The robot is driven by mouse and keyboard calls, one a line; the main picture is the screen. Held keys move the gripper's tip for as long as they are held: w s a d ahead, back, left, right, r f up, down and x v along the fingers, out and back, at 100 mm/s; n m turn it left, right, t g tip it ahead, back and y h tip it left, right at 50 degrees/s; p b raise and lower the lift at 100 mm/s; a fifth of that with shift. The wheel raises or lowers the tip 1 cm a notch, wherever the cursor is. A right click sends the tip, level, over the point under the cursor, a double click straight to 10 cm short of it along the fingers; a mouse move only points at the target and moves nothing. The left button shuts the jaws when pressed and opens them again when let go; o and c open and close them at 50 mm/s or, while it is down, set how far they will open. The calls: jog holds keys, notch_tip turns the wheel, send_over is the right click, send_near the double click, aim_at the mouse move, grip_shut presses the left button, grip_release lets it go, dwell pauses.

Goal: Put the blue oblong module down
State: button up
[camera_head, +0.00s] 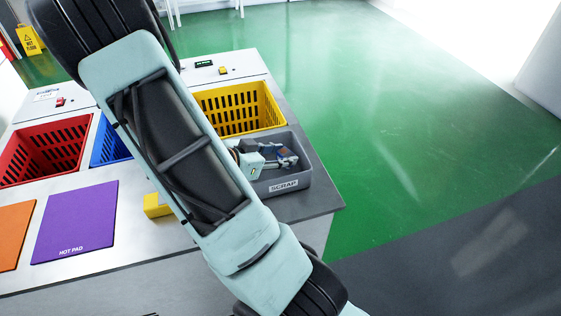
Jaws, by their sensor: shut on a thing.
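My gripper (284,159) is at the grey bin marked SCRAP (287,187), over or inside its opening at the table's right end. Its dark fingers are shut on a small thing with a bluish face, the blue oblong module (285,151). Only a little of the module shows between the fingers. I cannot tell whether it touches the bin floor. My arm crosses the middle of the view and hides part of the table.
A yellow crate (283,119) stands behind the bin. A red crate (84,160) and a partly hidden blue crate (107,146) stand left. A purple hot pad (75,222), an orange pad (12,235) and a yellow block (155,206) lie in front. Green floor is clear at right.

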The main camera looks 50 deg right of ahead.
jog(key=shift+w+a+f, duration=0.1)
jog(key=shift+f, duration=1.05)
jog(key=shift+f, duration=0.2)
jog(key=o, duration=1)
jog(key=shift+r, duration=0.25)
jog(key=shift+a+r, duration=0.2)
jog(key=shift+a, duration=0.1)
jog(key=p+v, duration=0.1)
jog(key=v, duration=1)
jog(key=shift+a, duration=0.2)
